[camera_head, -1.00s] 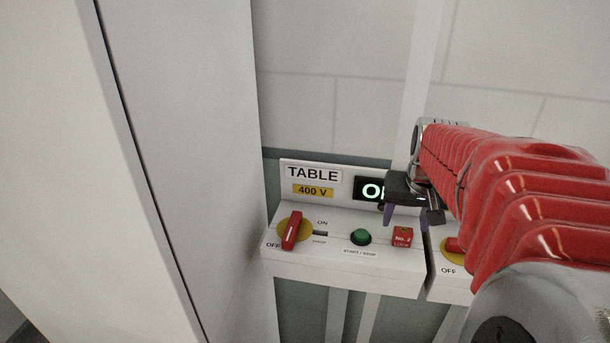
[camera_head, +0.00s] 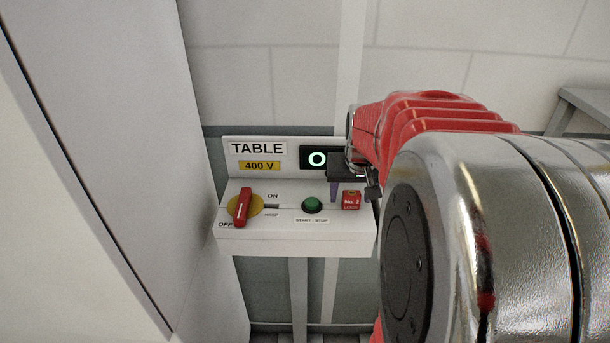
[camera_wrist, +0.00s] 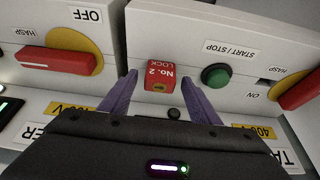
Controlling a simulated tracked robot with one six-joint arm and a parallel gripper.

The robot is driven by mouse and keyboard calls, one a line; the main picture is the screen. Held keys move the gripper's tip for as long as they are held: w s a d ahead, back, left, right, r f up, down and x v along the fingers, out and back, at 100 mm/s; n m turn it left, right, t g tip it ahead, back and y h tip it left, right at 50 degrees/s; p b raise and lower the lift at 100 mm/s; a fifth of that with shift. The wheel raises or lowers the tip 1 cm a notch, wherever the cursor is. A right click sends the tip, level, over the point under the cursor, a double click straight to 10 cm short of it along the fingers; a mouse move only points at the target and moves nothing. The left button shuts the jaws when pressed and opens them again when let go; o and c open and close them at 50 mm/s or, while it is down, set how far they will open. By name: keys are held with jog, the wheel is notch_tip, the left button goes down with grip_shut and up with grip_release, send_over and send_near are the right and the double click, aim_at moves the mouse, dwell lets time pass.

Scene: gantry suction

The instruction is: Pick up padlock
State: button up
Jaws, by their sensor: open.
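The padlock (camera_head: 351,200) is a small red block marked "No. 2 LOCK", standing on the sloped white top of the "TABLE" control panel, right of the green start/stop button. In the wrist view the padlock (camera_wrist: 160,77) is upside down, between and just beyond my purple fingertips, with a gap on each side. Its shackle is not clear. My gripper (camera_head: 353,191) is open and empty just above and behind the padlock in the head view; its fingers also show in the wrist view (camera_wrist: 159,84). Whether a finger touches the padlock cannot be told.
The green button (camera_wrist: 215,77) is close beside one finger. A red rotary switch (camera_head: 242,207) on a yellow disc sits at the panel's left; a second red switch (camera_wrist: 57,61) belongs to the neighbouring panel. A lit display (camera_head: 317,158) is behind. A tall white cabinet (camera_head: 110,130) stands left.

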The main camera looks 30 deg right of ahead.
jog(key=shift+c, duration=0.7)
jog(key=c, duration=1.1)
